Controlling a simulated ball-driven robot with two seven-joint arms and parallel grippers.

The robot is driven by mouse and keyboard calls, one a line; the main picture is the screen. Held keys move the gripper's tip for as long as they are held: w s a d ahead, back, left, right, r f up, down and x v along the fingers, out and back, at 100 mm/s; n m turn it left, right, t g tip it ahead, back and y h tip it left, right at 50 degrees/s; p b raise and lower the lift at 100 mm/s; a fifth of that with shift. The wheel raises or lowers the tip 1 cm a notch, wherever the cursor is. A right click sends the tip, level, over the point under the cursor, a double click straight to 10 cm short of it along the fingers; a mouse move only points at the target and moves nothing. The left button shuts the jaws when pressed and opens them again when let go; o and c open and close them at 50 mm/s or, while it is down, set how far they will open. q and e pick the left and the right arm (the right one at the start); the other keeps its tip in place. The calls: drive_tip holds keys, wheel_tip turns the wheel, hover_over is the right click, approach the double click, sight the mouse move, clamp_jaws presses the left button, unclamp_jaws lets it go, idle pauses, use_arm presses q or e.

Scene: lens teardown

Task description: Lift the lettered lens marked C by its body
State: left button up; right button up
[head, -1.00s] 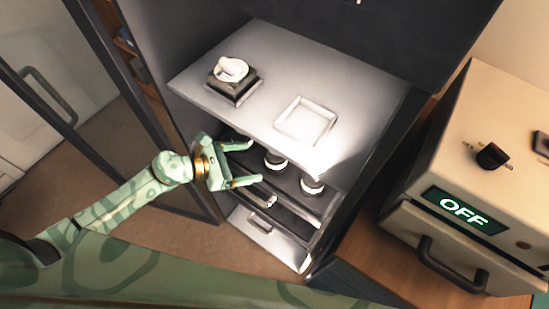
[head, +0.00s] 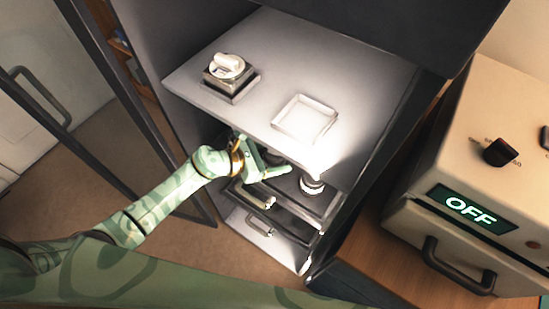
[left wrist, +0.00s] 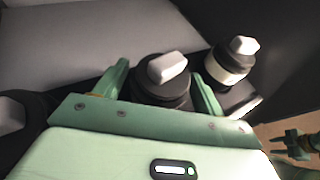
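My left gripper (head: 284,166) reaches under the grey shelf in the head view. In the left wrist view its fingers (left wrist: 163,84) are spread on either side of a dark round lens (left wrist: 160,92) with a white knob on top. I see no clear squeeze on it. Another lens with a pale band stands to the right (left wrist: 228,64); the head view also shows a banded lens (head: 312,186) right of the gripper. A dark round shape (left wrist: 12,112) is cut off at the left edge. No letter C is readable. My right gripper (left wrist: 288,143) appears small at the lower right, fingers apart.
The shelf (head: 250,105) above carries a dark-based fixture with a white top (head: 228,75) and a shallow square tray (head: 304,120). Drawers (head: 262,226) lie below. An open door frame (head: 130,110) stands at left and a beige box reading OFF (head: 440,200) at right.

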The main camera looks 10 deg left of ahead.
use_arm(q)
drive_tip(key=c, duration=0.6)
drive_tip(key=shift+c, duration=0.2)
